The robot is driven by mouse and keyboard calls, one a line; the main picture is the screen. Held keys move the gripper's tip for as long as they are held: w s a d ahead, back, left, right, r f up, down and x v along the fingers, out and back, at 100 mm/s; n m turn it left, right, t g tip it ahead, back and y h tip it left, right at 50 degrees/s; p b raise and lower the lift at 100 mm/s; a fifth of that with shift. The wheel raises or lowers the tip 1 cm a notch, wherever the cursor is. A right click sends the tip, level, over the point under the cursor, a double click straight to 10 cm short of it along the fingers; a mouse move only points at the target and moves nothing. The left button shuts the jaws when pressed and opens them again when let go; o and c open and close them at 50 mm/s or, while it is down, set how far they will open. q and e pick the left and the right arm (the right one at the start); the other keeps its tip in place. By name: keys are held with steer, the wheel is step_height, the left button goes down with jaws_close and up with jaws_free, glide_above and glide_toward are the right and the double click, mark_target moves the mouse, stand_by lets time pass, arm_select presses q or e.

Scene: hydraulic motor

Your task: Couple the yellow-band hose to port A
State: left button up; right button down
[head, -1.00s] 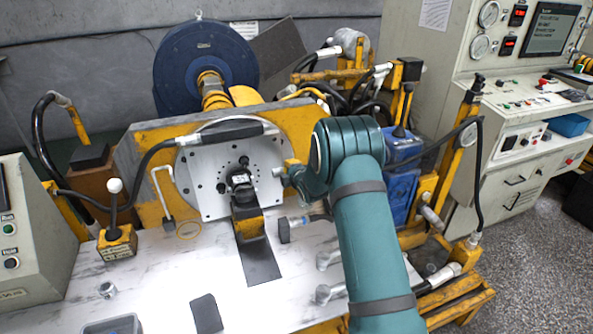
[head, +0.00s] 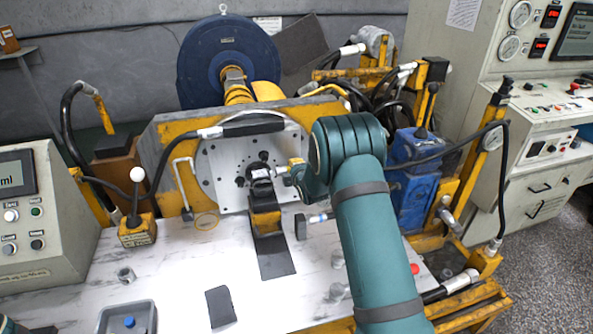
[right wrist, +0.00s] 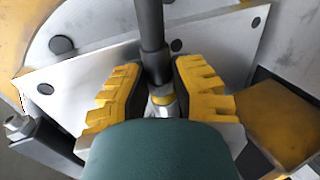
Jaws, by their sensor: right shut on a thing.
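My right gripper (head: 292,165) is in front of the round silver face plate (head: 226,165), just right of the dark block (head: 265,194) at its middle. It is shut on a hose end, seen between the yellow-backed fingers in the right wrist view (right wrist: 162,95). The yellow-band hose (right wrist: 151,30) is black there, with a yellow band and a silver fitting. In the head view its black line (head: 450,148) runs off right behind my arm. The silver tip (head: 262,173) points left at the dark block; contact cannot be told. No port letter is readable. My left gripper is not in view.
Another black hose with a thick sleeve (head: 252,129) crosses the plate's top. A blue-marked fitting (head: 318,217) lies on the white table (head: 190,260). A lever box (head: 137,230) and grey tray (head: 107,318) stand at left. The table's middle is mostly clear.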

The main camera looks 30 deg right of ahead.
steer(key=shift+w+a, duration=0.2)
steer(key=shift+a, duration=0.7)
stand_by(0.9)
steer(key=c, duration=0.7)
jaws_free()
steer(key=p+v, duration=0.1)
steer(key=v, duration=0.6)
stand_by(0.3)
